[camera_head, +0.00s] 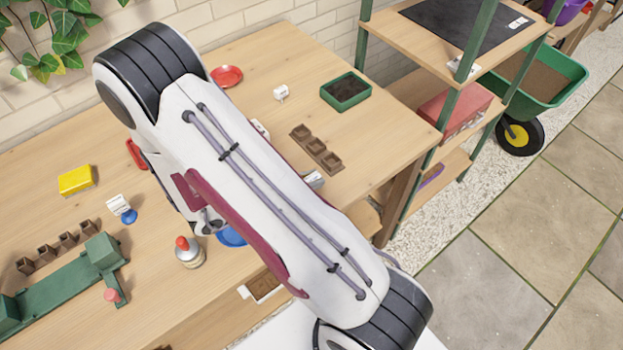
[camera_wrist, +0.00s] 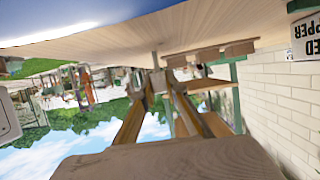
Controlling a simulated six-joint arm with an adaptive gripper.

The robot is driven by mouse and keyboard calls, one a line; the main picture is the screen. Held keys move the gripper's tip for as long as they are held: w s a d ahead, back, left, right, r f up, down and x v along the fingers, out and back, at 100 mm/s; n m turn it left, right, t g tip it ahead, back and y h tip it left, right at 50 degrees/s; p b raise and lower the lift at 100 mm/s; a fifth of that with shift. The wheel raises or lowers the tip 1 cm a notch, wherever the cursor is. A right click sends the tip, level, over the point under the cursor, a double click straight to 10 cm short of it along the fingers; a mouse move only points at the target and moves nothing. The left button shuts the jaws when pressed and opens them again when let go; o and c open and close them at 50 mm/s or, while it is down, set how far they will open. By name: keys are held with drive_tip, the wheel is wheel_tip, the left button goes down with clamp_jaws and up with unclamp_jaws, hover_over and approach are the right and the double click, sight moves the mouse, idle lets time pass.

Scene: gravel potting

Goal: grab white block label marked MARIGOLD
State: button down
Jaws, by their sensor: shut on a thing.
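My gripper (camera_head: 207,222) is mostly hidden under my own arm in the head view; only a greyish bit of it seems to show near a blue dish (camera_head: 231,237). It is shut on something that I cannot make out. Several small white blocks are on the bench: one (camera_head: 281,92) at the back, one (camera_head: 118,204) at the left by a blue piece, one (camera_head: 314,180) just right of my arm, and one (camera_head: 261,129) partly behind it. I cannot read MARIGOLD on any. The wrist view is upside down; a white block (camera_wrist: 305,38) with partial lettering shows at its right edge.
On the bench are a brown pot tray (camera_head: 316,148), a green planter (camera_head: 345,91), a red dish (camera_head: 226,76), a yellow box (camera_head: 76,180), a red-topped bottle (camera_head: 189,253) and a green fixture (camera_head: 60,285). A shelf (camera_head: 470,20) stands right. A blurred brown-grey shape fills the wrist view's bottom.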

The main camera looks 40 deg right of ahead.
sight(310, 179)
drive_tip(key=shift+r, duration=0.15)
drive_tip(key=shift+r, duration=4.85)
